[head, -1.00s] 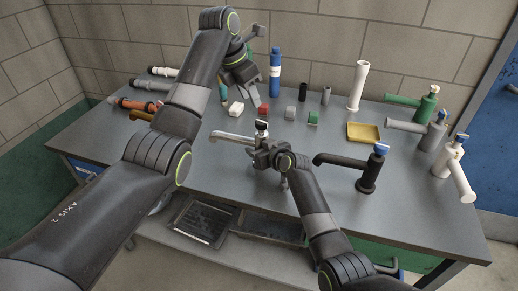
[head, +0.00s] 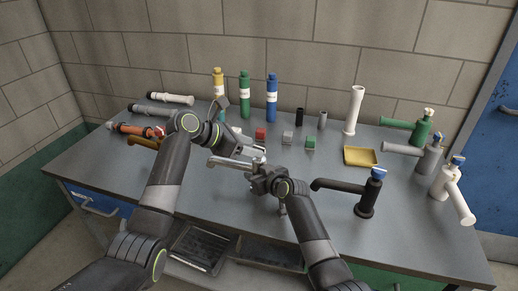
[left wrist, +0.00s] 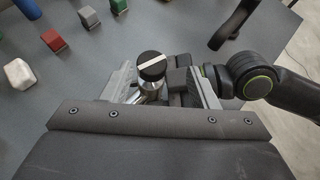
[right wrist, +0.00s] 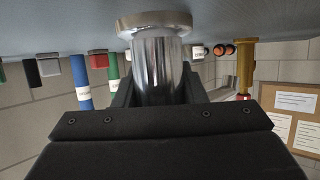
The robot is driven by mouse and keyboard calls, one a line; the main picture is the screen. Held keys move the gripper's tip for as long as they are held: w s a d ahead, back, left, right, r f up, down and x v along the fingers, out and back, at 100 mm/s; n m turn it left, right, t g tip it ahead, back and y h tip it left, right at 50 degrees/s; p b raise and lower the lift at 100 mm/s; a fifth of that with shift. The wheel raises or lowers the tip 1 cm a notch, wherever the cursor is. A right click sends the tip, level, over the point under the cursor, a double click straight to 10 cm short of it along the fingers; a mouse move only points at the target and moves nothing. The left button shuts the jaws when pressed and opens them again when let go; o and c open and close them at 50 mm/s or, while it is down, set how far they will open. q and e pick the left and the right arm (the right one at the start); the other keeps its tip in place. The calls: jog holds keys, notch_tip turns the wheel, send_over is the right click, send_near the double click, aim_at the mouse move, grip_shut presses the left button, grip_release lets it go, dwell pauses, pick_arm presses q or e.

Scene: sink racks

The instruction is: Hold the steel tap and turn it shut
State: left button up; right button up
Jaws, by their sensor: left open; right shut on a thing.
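The steel tap (head: 228,163) stands mid-table in the head view, its spout pointing left. My right gripper (head: 260,180) is shut on its upright steel body, which fills the middle of the right wrist view (right wrist: 160,68). My left gripper (head: 254,152) is open at the top of the tap. In the left wrist view, the tap's round black knob (left wrist: 152,66) with a pale stripe lies between the left fingers (left wrist: 156,72), with a gap on the left side. Contact there is unclear. In the head view the left gripper partly hides the knob.
A black tap (head: 366,195) with a blue handle stands to the right. Yellow, green and blue bottles (head: 271,98) stand behind, with small blocks (head: 287,137) before them. A yellow tray (head: 362,156), a white pipe (head: 353,112) and more taps are at right.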

aim_at(259, 147)
pick_arm(q)
jog(key=s+a+f+n+t+h, duration=0.2)
jog(key=s+a+f+t+h, duration=0.1)
jog(key=s+a+t+h, duration=0.25)
jog(key=shift+t+y, duration=0.25)
jog(key=shift+y, duration=0.5)
jog(key=x, duration=0.7)
jog(key=w+x, duration=0.1)
jog(key=x, duration=0.3)
jog(key=shift+w+a+r, duration=0.15)
jog(key=shift+a+r, duration=0.05)
jog(key=shift+c, duration=0.3)
jog(key=c, duration=0.9)
jog(key=shift+f+m+g+h, duration=0.1)
jog(key=shift+m+g+h, duration=0.75)
jog(key=shift+g, duration=0.6)
jog(key=shift+m+g+h, duration=0.55)
jog(key=shift+m+g, duration=0.5)
jog(key=shift+g, duration=0.4)
jog(key=o, duration=1)
jog(key=shift+c, duration=0.2)
